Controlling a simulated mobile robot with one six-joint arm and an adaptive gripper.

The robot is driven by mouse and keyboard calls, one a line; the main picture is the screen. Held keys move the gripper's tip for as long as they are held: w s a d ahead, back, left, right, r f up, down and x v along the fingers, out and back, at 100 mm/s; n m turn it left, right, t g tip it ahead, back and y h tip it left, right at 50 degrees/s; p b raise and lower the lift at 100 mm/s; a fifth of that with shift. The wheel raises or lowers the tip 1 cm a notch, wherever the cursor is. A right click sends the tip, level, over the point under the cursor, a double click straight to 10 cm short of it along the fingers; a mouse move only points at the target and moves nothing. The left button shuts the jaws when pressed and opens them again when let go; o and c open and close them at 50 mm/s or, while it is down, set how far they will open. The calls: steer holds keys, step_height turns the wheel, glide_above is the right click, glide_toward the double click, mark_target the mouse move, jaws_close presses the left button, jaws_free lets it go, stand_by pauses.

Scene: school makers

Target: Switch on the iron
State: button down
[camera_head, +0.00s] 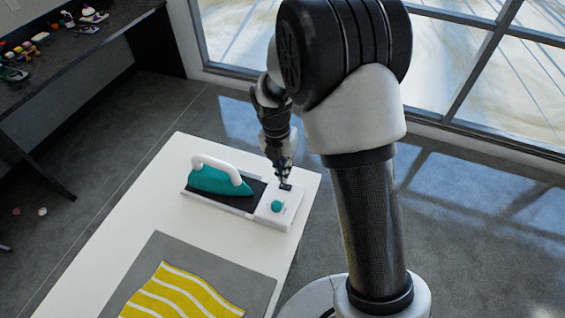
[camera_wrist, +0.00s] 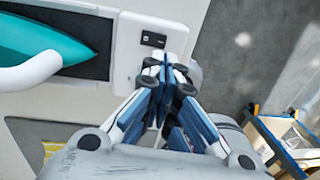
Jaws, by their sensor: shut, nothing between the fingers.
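The iron (camera_head: 219,181) is teal with a white handle and lies on the dark plate of its white base on the white table. Part of it shows in the wrist view (camera_wrist: 40,45) at the left. The white control end of the base (camera_head: 277,206) carries a round teal knob (camera_head: 276,206) and a small black switch (camera_wrist: 153,39). My gripper (camera_head: 285,184) is shut and empty, with its fingertips just at the switch in the wrist view (camera_wrist: 165,66). I cannot tell whether they touch it. The knob is hidden behind my fingers in the wrist view.
A grey mat (camera_head: 255,287) with a yellow and white striped cloth (camera_head: 180,293) lies on the front part of the table (camera_head: 105,250). A dark bench (camera_head: 75,62) with small objects stands at the upper left. Large windows (camera_head: 480,75) are behind my arm.

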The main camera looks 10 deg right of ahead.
mark_target(284, 191)
steer(key=f, duration=0.2)
steer(key=f+b, duration=0.1)
steer(key=f, duration=0.3)
steer(key=shift+s+d+f+b, duration=0.25)
steer(key=shift+d+f+b, duration=0.1)
steer(key=shift+f, duration=0.05)
steer(key=shift+s+d+f, duration=0.1)
steer(key=shift+d+f, duration=0.05)
steer(key=shift+f, duration=0.25)
steer(key=shift+p, duration=0.3)
steer(key=shift+w+a+r, duration=0.2)
steer(key=shift+w+a, duration=0.25)
steer(key=shift+a, duration=0.25)
steer(key=shift+r+p, duration=0.1)
steer(key=shift+p, duration=0.25)
